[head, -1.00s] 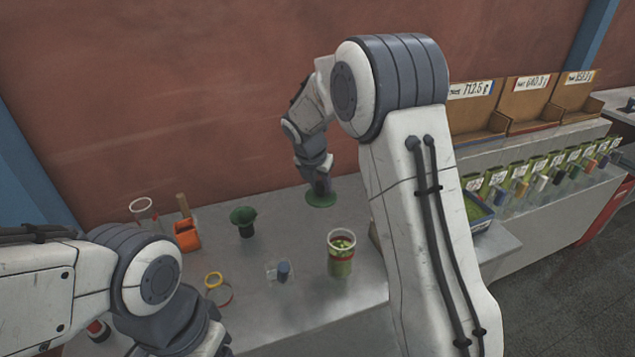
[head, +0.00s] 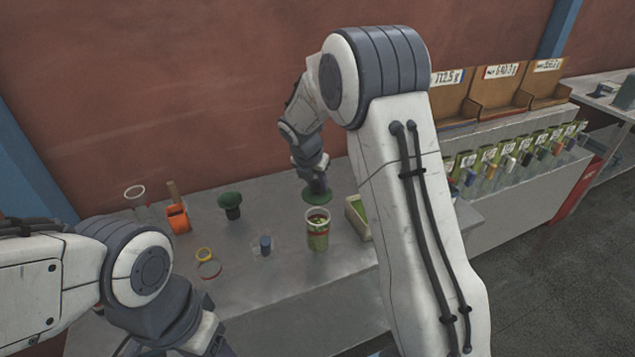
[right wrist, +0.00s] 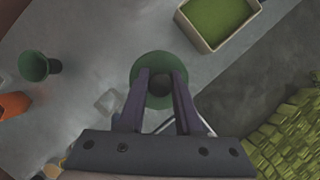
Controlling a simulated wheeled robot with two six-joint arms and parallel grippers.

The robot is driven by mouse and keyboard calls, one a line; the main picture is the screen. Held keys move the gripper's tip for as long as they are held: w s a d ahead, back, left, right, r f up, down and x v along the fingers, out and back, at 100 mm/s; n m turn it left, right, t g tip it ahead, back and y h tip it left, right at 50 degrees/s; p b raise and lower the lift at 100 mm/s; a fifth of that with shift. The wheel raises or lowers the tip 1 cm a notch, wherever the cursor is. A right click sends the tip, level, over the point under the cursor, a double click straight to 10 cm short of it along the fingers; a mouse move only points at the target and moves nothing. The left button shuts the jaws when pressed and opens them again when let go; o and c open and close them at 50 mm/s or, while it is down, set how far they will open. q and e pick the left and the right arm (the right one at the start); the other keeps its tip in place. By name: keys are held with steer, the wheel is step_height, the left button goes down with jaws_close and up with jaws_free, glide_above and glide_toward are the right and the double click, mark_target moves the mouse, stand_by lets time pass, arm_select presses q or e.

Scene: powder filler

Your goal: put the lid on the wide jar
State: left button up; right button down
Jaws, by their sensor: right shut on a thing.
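The wide jar (head: 317,238) stands upright on the grey table in the head view, with greenish contents showing at its open mouth. The lid is a dark green disc (head: 316,199); it also shows in the right wrist view (right wrist: 150,66). My right gripper (head: 318,186) is shut on the lid's knob and holds the lid roughly level, just behind and above the jar's mouth in the head view. Its two fingers (right wrist: 160,84) flank the knob in the right wrist view. The jar is not clearly visible there. My left gripper is out of view; only its arm shows at lower left.
A tray of green powder (head: 352,225) stands just right of the jar. A dark green funnel-like piece (head: 230,203), an orange holder (head: 178,220), a small blue-topped item (head: 265,245) and a yellow-rimmed ring (head: 205,255) stand to the left. Labelled bins (head: 500,95) are at right.

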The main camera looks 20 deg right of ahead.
mark_target(316, 197)
steer(key=shift+d+f+b, duration=0.1)
steer(key=shift+f+b, duration=1.7)
steer(key=shift+f, duration=1.6)
steer(key=shift+p, duration=0.3)
steer(key=shift+f, duration=0.45)
steer(key=c, duration=0.5)
jaws_free()
